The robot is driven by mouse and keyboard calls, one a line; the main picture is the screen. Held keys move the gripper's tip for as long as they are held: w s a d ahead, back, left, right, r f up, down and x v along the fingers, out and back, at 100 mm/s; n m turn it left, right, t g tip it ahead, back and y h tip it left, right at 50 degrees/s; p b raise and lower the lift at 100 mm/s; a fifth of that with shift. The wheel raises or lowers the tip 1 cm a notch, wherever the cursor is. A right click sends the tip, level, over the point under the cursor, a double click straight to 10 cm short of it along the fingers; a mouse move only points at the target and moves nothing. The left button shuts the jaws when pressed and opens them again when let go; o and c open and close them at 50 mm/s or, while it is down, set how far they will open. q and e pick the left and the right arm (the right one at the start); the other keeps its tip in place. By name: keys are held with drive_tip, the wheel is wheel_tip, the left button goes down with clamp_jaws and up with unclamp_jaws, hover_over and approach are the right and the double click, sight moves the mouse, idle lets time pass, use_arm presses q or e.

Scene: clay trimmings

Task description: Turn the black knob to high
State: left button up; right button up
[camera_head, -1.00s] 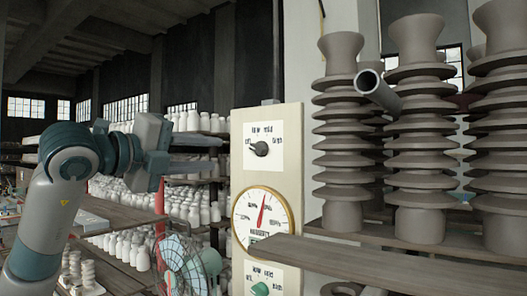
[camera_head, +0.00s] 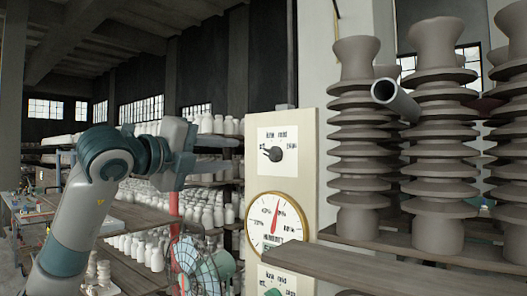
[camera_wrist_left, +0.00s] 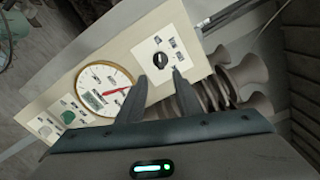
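The black knob (camera_head: 276,155) sits on a white plate near the top of a cream panel (camera_head: 309,190). Its pointer is turned to the left, toward the "off" side; small labels, low and mid above and high at right, surround it. My left gripper (camera_head: 234,152) is left of the panel in the head view, apart from the knob. In the left wrist view its two dark fingers (camera_wrist_left: 160,74) are spread with nothing between them, and the knob (camera_wrist_left: 160,61) shows just beyond the tips, roughly between them. My right gripper is not in view.
Below the knob are a round gauge (camera_head: 276,225) with a red needle and a green knob (camera_head: 273,292). A wooden shelf (camera_head: 400,268) juts out at lower right, below stacked insulators (camera_head: 357,150) and a grey pipe (camera_head: 396,99). A fan (camera_head: 196,265) stands lower left.

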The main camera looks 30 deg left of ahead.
sight(264, 154)
use_arm(q)
drive_tip(key=w+p, duration=0.2)
drive_tip(key=w, duration=0.2)
drive_tip(key=w+p, duration=0.2)
drive_tip(key=w, duration=0.3)
drive_tip(key=w+d+p, duration=0.1)
drive_tip(key=w+p, duration=0.1)
drive_tip(key=w, duration=0.3)
clamp_jaws()
